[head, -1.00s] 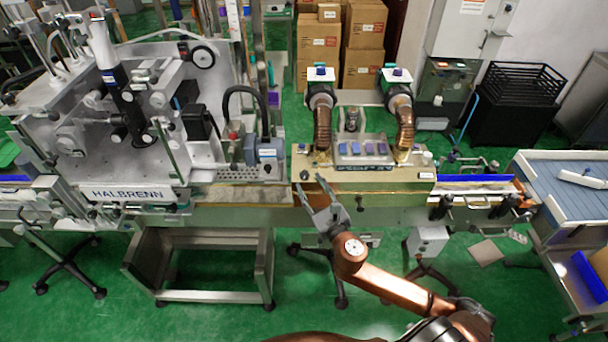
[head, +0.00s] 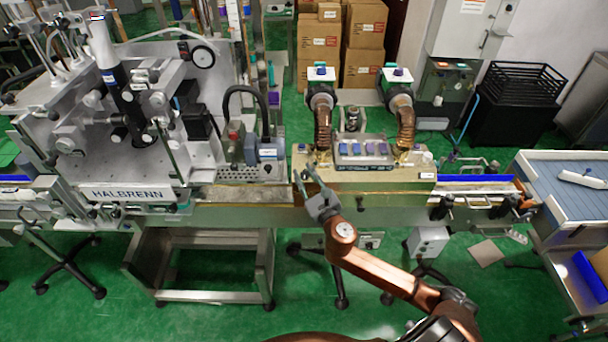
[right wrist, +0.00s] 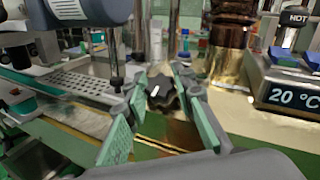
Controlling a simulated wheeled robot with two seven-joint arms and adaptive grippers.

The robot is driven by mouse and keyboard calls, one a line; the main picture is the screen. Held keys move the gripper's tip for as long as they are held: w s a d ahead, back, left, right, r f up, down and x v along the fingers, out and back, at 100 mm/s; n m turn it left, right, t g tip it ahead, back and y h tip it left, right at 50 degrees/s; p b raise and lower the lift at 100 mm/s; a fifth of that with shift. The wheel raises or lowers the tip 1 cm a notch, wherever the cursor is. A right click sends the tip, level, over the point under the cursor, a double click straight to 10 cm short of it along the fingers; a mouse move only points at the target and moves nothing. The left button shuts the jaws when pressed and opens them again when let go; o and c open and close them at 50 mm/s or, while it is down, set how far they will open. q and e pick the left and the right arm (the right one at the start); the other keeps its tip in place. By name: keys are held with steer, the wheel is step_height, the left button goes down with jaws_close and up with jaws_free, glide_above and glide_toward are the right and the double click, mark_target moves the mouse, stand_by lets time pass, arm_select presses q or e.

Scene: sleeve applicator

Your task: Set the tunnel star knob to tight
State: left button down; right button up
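The black star knob (right wrist: 162,92) shows in the right wrist view, on top of the conveyor side near the left end of the brass-coloured tunnel (head: 375,188). A pale mark shows on the knob. My right gripper (head: 307,168) is at the tunnel's front left corner in the head view. In the right wrist view its green-padded fingers (right wrist: 157,82) are apart, with the knob between them near the tips. I cannot tell whether they touch it. In the head view the fingers largely hide the knob. My left gripper is not in view.
The labelling machine (head: 130,192) with a grey-blue motor (head: 268,152) stands left of the tunnel. Two copper ducts (head: 323,128) rise on the tunnel. A display (right wrist: 292,97) reading 20 °C is right of the knob. Green floor in front is partly clear.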

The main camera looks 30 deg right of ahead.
jaws_close()
steer(key=shift+m+h, duration=0.3)
steer(key=shift+m, duration=0.1)
steer(key=m+g+h+p, duration=0.1)
steer(key=m+h+p, duration=0.1)
steer(key=m+h, duration=0.2)
steer(key=shift+m+h, duration=0.4)
steer(key=shift+m, duration=0.2)
steer(key=m+g+h+p, duration=0.1)
steer(key=m+g+h, duration=0.1)
steer(key=m, duration=0.2)
steer(key=m+g+h+p, duration=0.1)
steer(key=m+g+h, duration=0.1)
steer(key=m+h, duration=0.1)
steer(key=shift+m+g, duration=0.3)
steer(key=shift+m, duration=0.1)
steer(key=m+g+h, duration=0.1)
steer(key=m+g, duration=0.2)
steer(key=m+g+h+p, duration=0.1)
steer(key=m+g, duration=0.2)
steer(key=m, duration=0.1)
steer(key=shift+r, duration=0.1)
steer(key=m+g+p, duration=0.1)
steer(key=m+g, duration=0.4)
steer(key=shift+s, duration=0.1)
steer(key=shift+m+y+p, duration=0.3)
steer(key=shift+m, duration=0.1)
